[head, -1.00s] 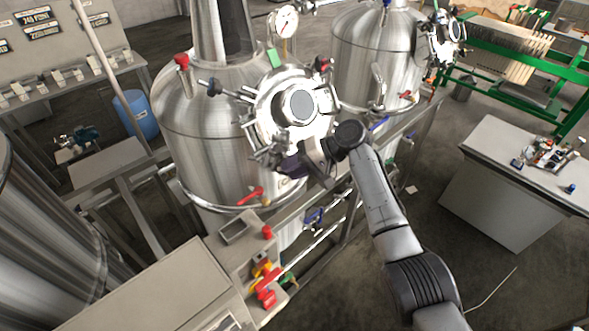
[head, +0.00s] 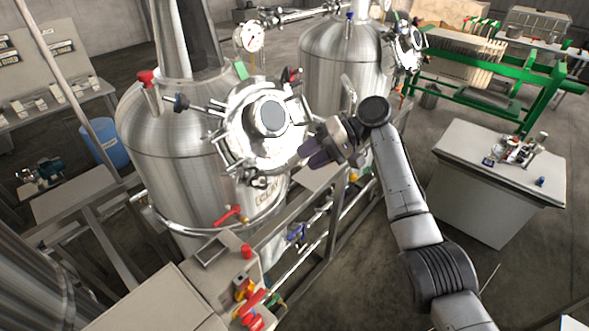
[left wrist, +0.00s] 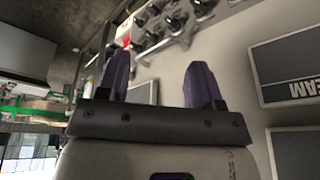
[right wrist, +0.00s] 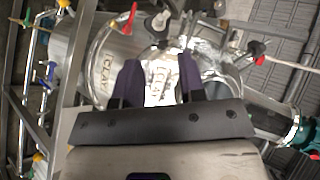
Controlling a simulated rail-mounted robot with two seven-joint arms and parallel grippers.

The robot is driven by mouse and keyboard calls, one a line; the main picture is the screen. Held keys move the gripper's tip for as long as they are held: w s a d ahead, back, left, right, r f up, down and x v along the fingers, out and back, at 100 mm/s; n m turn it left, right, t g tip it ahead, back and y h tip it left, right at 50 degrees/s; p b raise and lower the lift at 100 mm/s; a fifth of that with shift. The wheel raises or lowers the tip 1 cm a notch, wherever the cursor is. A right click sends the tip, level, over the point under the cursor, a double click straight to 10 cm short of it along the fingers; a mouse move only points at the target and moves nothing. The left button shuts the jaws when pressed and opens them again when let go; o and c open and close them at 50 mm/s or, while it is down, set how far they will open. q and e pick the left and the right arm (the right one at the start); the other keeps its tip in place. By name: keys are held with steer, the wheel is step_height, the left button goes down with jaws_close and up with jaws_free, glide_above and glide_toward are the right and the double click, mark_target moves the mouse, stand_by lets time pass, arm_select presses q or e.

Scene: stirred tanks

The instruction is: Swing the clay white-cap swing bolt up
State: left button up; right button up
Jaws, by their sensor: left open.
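The tank labelled CLAY (right wrist: 112,62) carries a round steel hatch (head: 240,125) with several swing bolts around its rim. In the head view I cannot single out the white-cap bolt. My left gripper (left wrist: 160,82) is open and empty, facing a panel with dark signs.
A dark-capped rod (head: 180,102) and a red knob (head: 147,77) stick out left of the hatch. A pressure gauge (head: 249,37) stands behind it. A second tank (head: 340,55) stands behind, and a grey cabinet (head: 490,180) is at right, with open floor between.

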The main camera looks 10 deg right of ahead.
steer(key=shift+v, duration=1)
steer(key=shift+a, duration=0.1)
